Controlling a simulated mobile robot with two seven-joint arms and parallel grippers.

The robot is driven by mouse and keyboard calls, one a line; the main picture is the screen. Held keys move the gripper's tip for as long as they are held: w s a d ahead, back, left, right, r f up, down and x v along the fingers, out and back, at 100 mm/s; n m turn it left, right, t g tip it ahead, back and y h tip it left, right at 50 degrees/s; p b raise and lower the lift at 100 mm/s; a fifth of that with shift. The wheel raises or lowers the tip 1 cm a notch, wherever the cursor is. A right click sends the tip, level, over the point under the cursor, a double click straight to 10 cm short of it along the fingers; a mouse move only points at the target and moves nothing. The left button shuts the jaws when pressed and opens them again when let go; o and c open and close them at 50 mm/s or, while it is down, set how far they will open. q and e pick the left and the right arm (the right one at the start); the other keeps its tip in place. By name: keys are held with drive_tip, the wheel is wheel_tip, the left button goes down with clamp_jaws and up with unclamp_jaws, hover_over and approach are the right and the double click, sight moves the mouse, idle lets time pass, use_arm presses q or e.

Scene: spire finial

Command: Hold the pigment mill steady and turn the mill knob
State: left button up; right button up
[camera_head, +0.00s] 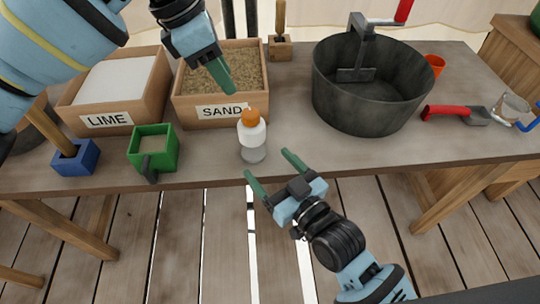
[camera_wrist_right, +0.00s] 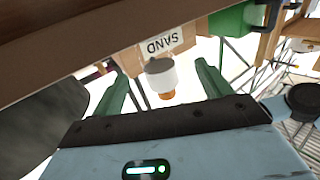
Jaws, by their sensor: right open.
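The pigment mill (camera_head: 253,149) stands upright near the front edge of the table, with a grey lower part and a white upper part. Its orange mill knob (camera_head: 250,116) is on top. My right gripper (camera_head: 268,164) is open and empty, in front of the mill and apart from it. In the right wrist view the mill (camera_wrist_right: 161,74) and its knob (camera_wrist_right: 167,95) appear upside down between the open fingers. My left gripper (camera_head: 223,74) hangs over the sand box, up and left of the knob. Only one finger shows clearly, so its opening is hidden.
The sand box (camera_head: 222,113) is behind the mill and the lime box (camera_head: 107,120) is further left. A green container (camera_head: 153,148) and a blue block (camera_head: 76,158) stand left. A dark bucket (camera_head: 371,90) and a red-handled trowel (camera_head: 452,113) are right. The table (camera_head: 330,158) is clear right of the mill.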

sight(248, 135)
drive_tip(key=shift+w+a+r+n+g, duration=0.15)
drive_tip(key=shift+w+r, duration=0.1)
drive_tip(key=shift+w, duration=0.35)
drive_tip(key=shift+w+a+r+n+g, duration=0.1)
drive_tip(key=shift+w+r+n+g, duration=0.1)
drive_tip(key=shift+w, duration=0.35)
drive_tip(key=shift+x, duration=3.85)
drive_tip(key=shift+r, duration=0.15)
drive_tip(key=shift+c, duration=0.3)
